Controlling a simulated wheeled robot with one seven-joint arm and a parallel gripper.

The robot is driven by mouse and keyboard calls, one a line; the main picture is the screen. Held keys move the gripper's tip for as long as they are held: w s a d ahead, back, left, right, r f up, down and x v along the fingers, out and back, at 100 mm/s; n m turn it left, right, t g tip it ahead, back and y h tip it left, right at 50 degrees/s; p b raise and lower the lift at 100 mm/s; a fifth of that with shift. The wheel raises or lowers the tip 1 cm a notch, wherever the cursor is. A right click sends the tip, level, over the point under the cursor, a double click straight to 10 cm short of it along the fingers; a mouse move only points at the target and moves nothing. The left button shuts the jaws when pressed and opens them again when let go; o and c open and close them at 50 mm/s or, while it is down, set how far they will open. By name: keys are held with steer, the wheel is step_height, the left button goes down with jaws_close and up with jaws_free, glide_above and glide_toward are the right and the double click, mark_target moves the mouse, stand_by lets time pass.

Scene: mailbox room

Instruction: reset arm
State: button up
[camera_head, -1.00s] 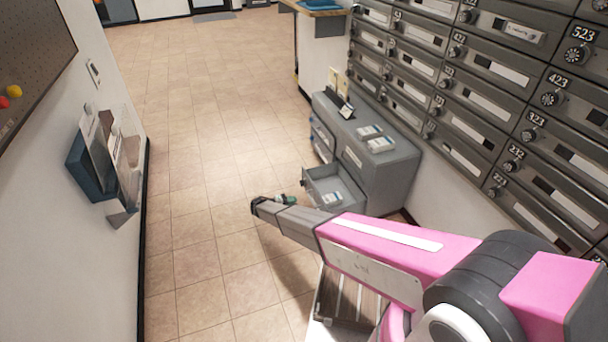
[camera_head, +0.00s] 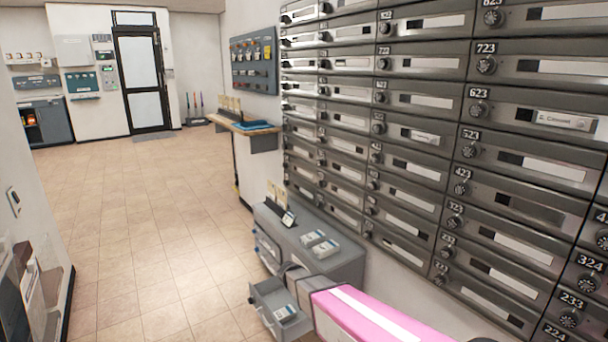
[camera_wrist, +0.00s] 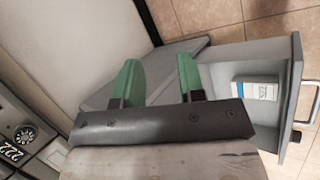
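My gripper shows in the wrist view (camera_wrist: 157,82) with two green fingers held apart and nothing between them. It is over the grey cabinet's side, beside the open drawer (camera_wrist: 285,75). In the head view my pink and grey arm reaches in from the bottom right toward the grey cabinet (camera_head: 340,262), and my fingertips cannot be made out there. The open drawer (camera_head: 264,292) holds a small white and blue box (camera_head: 285,313), which also shows in the wrist view (camera_wrist: 254,91).
A wall of numbered grey mailboxes (camera_head: 425,150) fills the right side. Small boxes (camera_head: 318,243) lie on the cabinet top. A counter (camera_head: 245,127) stands beyond it. Wall-mounted paper holders (camera_head: 35,295) are at the lower left. The tiled floor (camera_head: 140,220) is clear.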

steer(key=s+d+r+m+y, duration=0.2)
steer(key=s+d+r+y, duration=0.5)
steer(key=s+d+r, duration=0.6)
step_height(320, 180, up, 3)
steer(key=shift+d+f+m, duration=0.1)
steer(key=shift+d+m, duration=0.3)
steer(key=shift+d, duration=0.55)
